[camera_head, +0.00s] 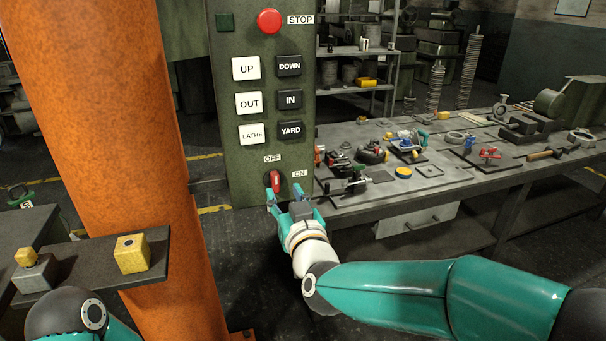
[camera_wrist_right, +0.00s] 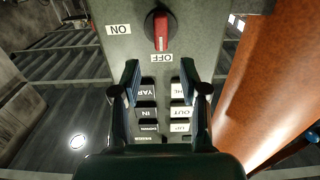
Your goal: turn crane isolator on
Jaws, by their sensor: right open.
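The crane isolator is a rotary switch with a red handle (camera_head: 275,180) low on the green control panel (camera_head: 240,140). The handle also shows in the right wrist view (camera_wrist_right: 160,32), where the picture is upside down, and it points to the OFF label (camera_wrist_right: 162,58). The ON label (camera_head: 299,174) is to the right of the switch in the head view. My right gripper (camera_head: 284,195) is open and empty, just below and in front of the switch. In the wrist view its fingers (camera_wrist_right: 160,70) are apart, with the handle beyond their tips. My left gripper is out of view.
Above the switch are several push buttons and a red STOP button (camera_head: 269,21). An orange column (camera_head: 110,100) stands left of the panel. A workbench (camera_head: 440,190) with valve parts and tools is to the right. A yellow block (camera_head: 132,254) sits on a dark shelf at lower left.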

